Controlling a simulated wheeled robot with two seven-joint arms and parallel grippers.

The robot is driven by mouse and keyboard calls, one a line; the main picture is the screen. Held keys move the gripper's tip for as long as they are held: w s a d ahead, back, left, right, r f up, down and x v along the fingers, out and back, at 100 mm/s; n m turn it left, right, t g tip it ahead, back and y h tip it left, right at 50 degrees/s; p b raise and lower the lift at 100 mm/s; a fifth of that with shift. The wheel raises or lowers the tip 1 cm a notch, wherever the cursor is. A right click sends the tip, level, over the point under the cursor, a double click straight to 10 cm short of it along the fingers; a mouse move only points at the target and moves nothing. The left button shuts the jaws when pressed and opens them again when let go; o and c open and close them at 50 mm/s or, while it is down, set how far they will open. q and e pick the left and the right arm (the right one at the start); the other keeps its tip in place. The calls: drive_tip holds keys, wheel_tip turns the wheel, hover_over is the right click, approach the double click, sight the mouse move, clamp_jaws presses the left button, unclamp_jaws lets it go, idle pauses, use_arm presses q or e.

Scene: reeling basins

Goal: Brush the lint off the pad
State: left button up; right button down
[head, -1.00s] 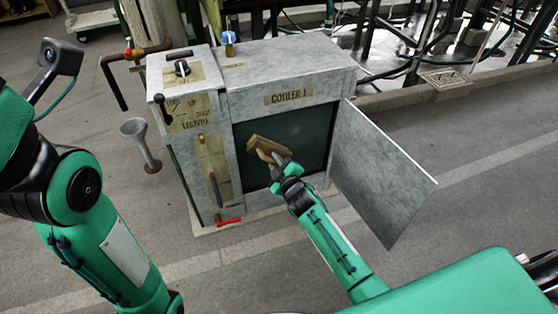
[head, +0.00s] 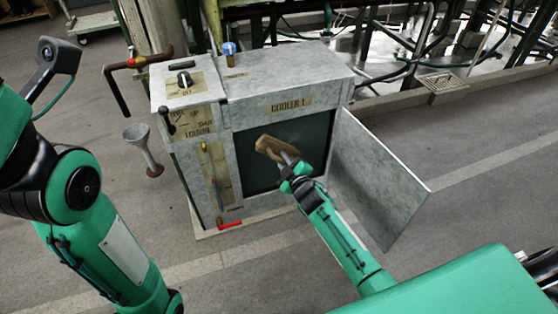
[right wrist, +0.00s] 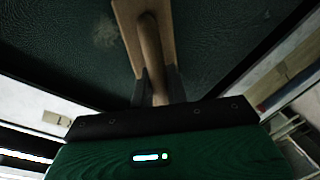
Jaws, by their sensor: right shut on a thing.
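The dark green pad (head: 246,168) fills the open front of the grey cooler box; it also fills much of the right wrist view (right wrist: 215,60). My right gripper (head: 289,162) is shut on the handle of a wooden brush (head: 268,145), in front of the pad. In the right wrist view the brush's handle (right wrist: 151,45) runs up from between the fingers (right wrist: 157,90). Its bristles are hidden, so I cannot tell whether they touch the pad. A pale, fuzzy patch of lint (right wrist: 106,32) shows on the pad left of the brush.
The cooler (head: 290,75) has its door (head: 378,180) swung open to the right of my right arm. Levers and a knob (head: 184,79) sit on its left part. A grey funnel (head: 140,140) stands left of it. The floor in front is clear.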

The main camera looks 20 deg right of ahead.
drive_tip(key=shift+w+d+r+p, duration=0.15)
drive_tip(key=shift+d+p, duration=0.25)
drive_tip(key=shift+d, duration=0.85)
drive_tip(key=shift+w+d+r+p, duration=0.1)
drive_tip(key=shift+d+p, duration=0.3)
drive_tip(key=shift+d, duration=0.85)
drive_tip(key=d, duration=0.2)
drive_tip(key=d+p, duration=0.1)
drive_tip(key=d, duration=0.1)
drive_tip(key=shift+s+d+f, duration=0.1)
drive_tip(key=shift+d+f, duration=0.1)
drive_tip(key=shift+d, duration=0.05)
drive_tip(key=s+p, duration=0.3)
drive_tip(key=s, duration=0.3)
drive_tip(key=shift+s, duration=0.1)
